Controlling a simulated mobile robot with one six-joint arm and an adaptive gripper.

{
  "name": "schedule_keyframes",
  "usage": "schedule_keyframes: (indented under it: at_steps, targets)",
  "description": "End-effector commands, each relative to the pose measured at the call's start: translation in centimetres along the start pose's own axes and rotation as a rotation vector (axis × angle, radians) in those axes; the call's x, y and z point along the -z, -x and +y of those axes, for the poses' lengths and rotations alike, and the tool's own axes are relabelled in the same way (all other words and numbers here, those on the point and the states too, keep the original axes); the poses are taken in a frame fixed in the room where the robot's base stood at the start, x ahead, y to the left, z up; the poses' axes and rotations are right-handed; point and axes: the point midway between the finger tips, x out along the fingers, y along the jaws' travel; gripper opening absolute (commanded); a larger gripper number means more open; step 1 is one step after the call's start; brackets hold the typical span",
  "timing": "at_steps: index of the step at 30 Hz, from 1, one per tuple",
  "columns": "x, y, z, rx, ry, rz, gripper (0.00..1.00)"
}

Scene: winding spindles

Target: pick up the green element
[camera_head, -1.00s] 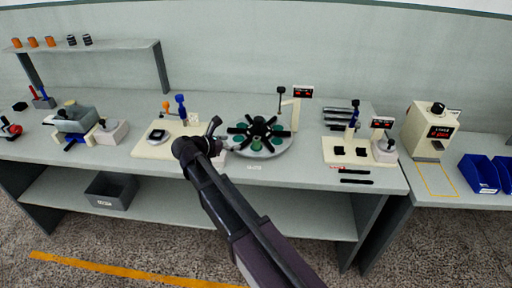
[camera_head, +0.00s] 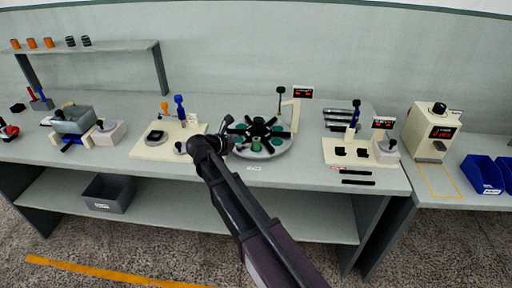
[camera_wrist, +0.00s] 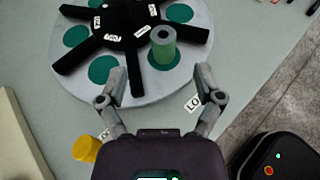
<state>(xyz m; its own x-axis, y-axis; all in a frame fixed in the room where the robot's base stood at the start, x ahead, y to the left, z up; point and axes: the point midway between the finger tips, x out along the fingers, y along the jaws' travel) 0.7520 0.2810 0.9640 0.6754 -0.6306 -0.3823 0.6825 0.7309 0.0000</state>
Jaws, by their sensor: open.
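The green element (camera_wrist: 163,47) is a short upright cylinder with a hole in its top. It stands on a green spot of the round grey turntable (camera_wrist: 205,50), between two black spokes, in the wrist view. In the head view the green element (camera_head: 256,144) shows at the front of the turntable (camera_head: 285,146). My gripper (camera_wrist: 161,68) is open and empty in the wrist view, with its fingers spread over the turntable's near edge. The element lies ahead of and between the fingertips, not gripped. In the head view my gripper (camera_head: 226,128) is partly hidden behind my arm.
The black spoked hub (camera_wrist: 125,28) rises beside the element, its spokes close on both sides. A yellow cylinder (camera_wrist: 86,149) lies left of my gripper. A cream board (camera_head: 150,152) with small fixtures is left of the turntable, a cream station (camera_head: 350,160) right of it.

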Motion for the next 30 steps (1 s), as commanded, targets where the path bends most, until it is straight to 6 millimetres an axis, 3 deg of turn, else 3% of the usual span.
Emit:
schedule_keyframes:
  at_steps: [6, 22, 30]
  targets:
    - [0.1, -2.3, 0.0, 0.0, 0.0, 0.0, 0.85]
    - [0.1, -3.0, -0.1, 0.0, 0.0, 0.0, 0.85]
    - [0.6, -5.8, -0.4, 0.001, 0.0, 0.0, 0.85]
